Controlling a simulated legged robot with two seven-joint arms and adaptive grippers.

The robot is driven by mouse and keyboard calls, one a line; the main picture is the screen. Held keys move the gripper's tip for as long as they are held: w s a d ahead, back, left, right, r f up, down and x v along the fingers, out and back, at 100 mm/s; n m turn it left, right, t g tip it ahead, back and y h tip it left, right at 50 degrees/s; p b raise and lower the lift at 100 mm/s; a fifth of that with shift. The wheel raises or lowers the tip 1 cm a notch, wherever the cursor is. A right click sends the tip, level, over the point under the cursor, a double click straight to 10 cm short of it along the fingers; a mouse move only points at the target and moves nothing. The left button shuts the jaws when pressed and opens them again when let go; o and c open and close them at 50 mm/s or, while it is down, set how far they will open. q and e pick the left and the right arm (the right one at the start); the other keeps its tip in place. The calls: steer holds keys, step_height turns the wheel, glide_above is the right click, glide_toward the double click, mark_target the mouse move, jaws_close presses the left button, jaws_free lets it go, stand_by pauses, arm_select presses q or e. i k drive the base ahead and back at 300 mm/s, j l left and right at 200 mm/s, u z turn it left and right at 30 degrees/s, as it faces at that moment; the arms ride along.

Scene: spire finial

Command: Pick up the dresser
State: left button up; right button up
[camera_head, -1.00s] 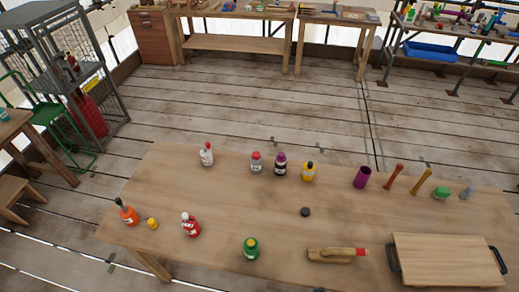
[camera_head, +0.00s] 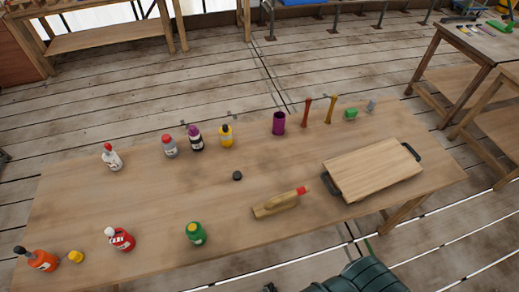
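A wooden tool with a flat, pale body and a red end (camera_head: 280,202), which looks like the dresser, lies on the wooden table (camera_head: 225,205). Its red end points right and away from me. It lies left of a wooden board with dark handles. No gripper can be made out in the head view, so I cannot see either one relative to the tool.
The handled board (camera_head: 372,171) is on the right. Bottles, including a green one (camera_head: 195,233), a red one (camera_head: 119,239) and a yellow one (camera_head: 226,136), stand around. A black puck (camera_head: 237,176) and purple cup (camera_head: 278,123) are nearby. A dark ridged shape (camera_head: 360,277) shows at the bottom.

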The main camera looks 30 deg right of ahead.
mark_target(281, 201)
steer(key=l+z, duration=0.2)
steer(key=z, duration=0.25)
steer(key=k+l+z, duration=0.1)
steer(key=l+z, duration=0.15)
steer(key=z, duration=0.15)
